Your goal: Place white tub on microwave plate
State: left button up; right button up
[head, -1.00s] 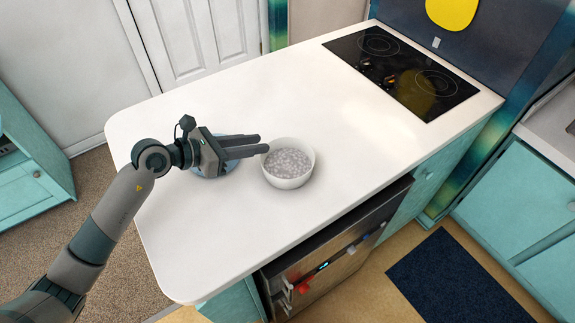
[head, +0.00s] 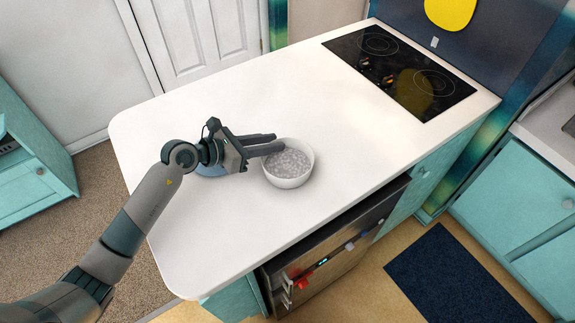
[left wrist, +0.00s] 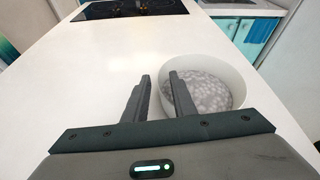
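The white tub (head: 289,178) is a round white bowl with a grey speckled inside, upright on the white counter. It also shows in the left wrist view (left wrist: 232,78). My left gripper (head: 279,142) is open at the tub's left rim. In the left wrist view its fingers (left wrist: 160,82) are apart, one outside the tub and one overlapping its opening, with the left rim between them. I cannot tell whether they touch it. A round bluish plate (head: 209,171), possibly the microwave plate, lies on the counter left of the tub, mostly hidden by my gripper. My right gripper is out of view.
A dark mat (head: 460,275) lies on the floor.

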pick_arm(q)
grip_shut()
dwell(0.3)
jog(key=shift+r+p, duration=0.55)
jog(key=r+p, duration=0.3)
jog(key=r, duration=0.1)
jog(key=shift+s+d+r+p, duration=0.1)
jog(key=shift+s+d+p, duration=0.05)
jog(key=shift+d+p, duration=0.25)
jog(key=s+d+r+p, duration=0.4)
jog(key=d+r+p, duration=0.1)
jog(key=d, duration=0.5)
jog(key=shift+r, duration=0.4)
